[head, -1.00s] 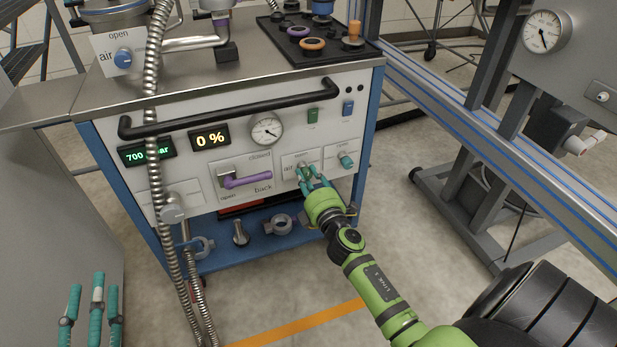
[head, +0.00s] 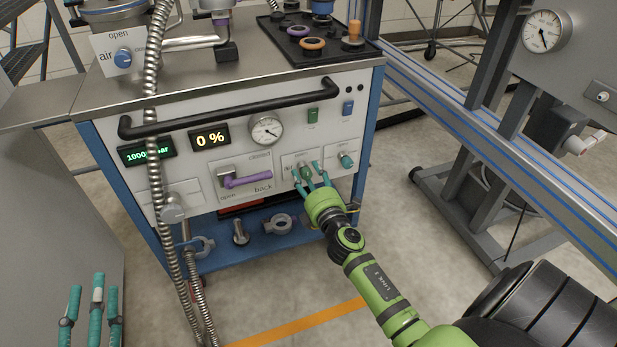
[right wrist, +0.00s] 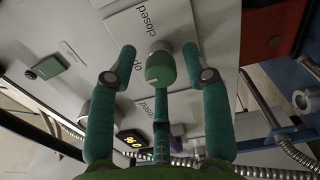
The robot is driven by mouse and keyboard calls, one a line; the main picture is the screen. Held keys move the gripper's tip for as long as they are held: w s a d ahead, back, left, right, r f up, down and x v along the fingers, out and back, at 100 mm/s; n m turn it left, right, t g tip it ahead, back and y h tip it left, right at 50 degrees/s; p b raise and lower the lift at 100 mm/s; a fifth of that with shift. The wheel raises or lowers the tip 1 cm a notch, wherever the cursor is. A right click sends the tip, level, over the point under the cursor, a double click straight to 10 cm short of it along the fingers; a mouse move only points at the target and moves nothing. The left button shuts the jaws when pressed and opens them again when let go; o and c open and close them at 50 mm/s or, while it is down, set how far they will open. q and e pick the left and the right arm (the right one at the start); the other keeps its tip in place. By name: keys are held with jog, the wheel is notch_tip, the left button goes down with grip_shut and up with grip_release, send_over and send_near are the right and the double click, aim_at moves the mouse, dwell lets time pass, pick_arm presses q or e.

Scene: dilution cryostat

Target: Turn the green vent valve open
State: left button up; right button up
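The green vent valve (head: 306,172) is a small knob on a white plate on the cart's front panel. In the right wrist view its green knob (right wrist: 160,68) sits between my spread fingers, with "closed" and a partly hidden "open" printed beside it. My right gripper (head: 309,174) is open around the knob; its two side fingers stand clear of it, and the third finger lies below it in the wrist view. I cannot tell the knob's exact angle. My left gripper (head: 94,284) is open and empty at the bottom left, far from the panel.
Left of the valve is a purple lever (head: 246,180); right of it is a teal knob (head: 346,160). A black handle bar (head: 230,108) crosses above. A pressure display (head: 147,154) reads about 1000 mbar. A corrugated hose (head: 152,100) hangs at the left.

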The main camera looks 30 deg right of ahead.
jog(key=shift+s, duration=0.15)
jog(key=v, duration=1.1)
jog(key=shift+s, duration=0.35)
dwell(1.0)
